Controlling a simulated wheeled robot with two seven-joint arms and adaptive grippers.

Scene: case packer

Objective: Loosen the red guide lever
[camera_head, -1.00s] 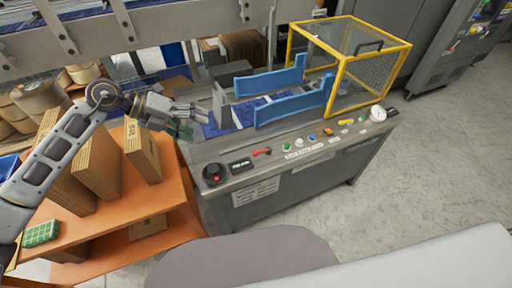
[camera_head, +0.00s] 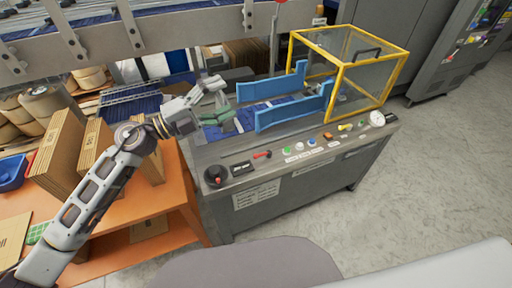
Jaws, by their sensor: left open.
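The red lever (camera_head: 262,155) is small and lies on the control panel along the machine's front edge, to the right of a black label plate. My left gripper (camera_head: 226,119) is open above the left end of the machine bed, behind and to the left of the red lever and apart from it. Its fingers point down and right, with greenish parts near the tips. Two blue guide rails (camera_head: 290,112) stand on the bed just right of the gripper. My right gripper is not in view.
A black-and-red knob (camera_head: 215,175) sits at the panel's left end, with several buttons and a yellow lever (camera_head: 345,127) farther right. A yellow-framed guard (camera_head: 372,88) covers the bed's right end. Folded cartons (camera_head: 57,155) stand on the orange shelf (camera_head: 150,206) at left.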

